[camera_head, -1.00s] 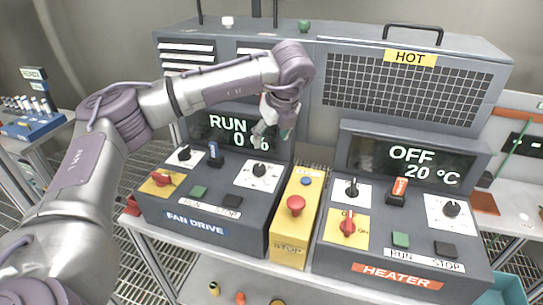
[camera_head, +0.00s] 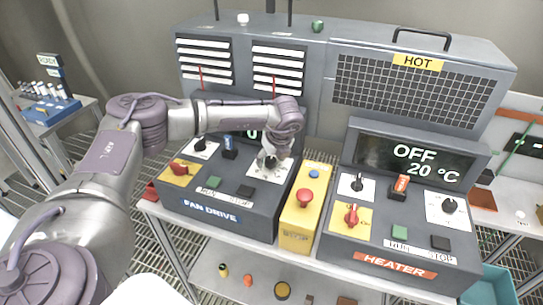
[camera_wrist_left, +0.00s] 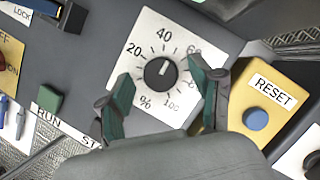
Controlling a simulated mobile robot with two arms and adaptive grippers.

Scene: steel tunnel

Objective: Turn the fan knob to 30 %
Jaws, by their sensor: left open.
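The fan knob (camera_wrist_left: 160,73) is a round black knob on a white dial plate (camera_wrist_left: 178,24) marked 20, 40, 60, 100 and %. A light pointer mark shows on its upper side in the left wrist view, roughly towards 40. My left gripper (camera_wrist_left: 163,80) is open, with one green fingertip on each side of the knob and visible gaps between. In the head view my left gripper (camera_head: 270,161) is over the dial on the fan drive panel (camera_head: 217,204) and hides most of the knob. My arm covers most of the fan display. My right gripper is not in view.
The yellow box with the blue RESET button (camera_wrist_left: 255,119) and red stop button (camera_head: 304,197) stands close right of the dial. The fan's green button (camera_wrist_left: 48,98) and red switch (camera_head: 179,168) are to the left. The heater panel (camera_head: 394,262) is further right, reading OFF.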

